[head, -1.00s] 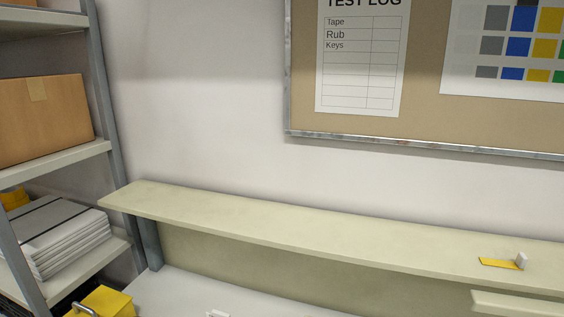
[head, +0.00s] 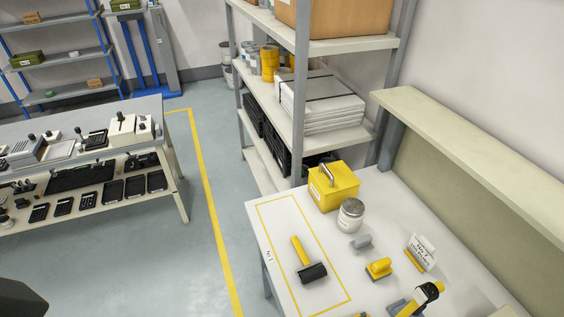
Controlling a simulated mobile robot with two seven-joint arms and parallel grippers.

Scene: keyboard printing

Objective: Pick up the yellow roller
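The yellow roller (head: 308,262) lies on the white worktable (head: 285,205) in the head view. It has a yellow handle pointing away to the upper left and a black roller head at the near end. It lies inside a yellow-outlined rectangle on the table top, with nothing touching it. Neither gripper can be made out. A dark shape cut off at the lower left corner may be part of my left arm.
A yellow box with a metal handle (head: 333,186), a lidded jar (head: 350,215), a grey block (head: 361,243), a yellow block-like tool (head: 379,268) and a white labelled holder (head: 421,253) stand right of the roller. A shelf rack (head: 300,110) stands behind. Clear floor lies left.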

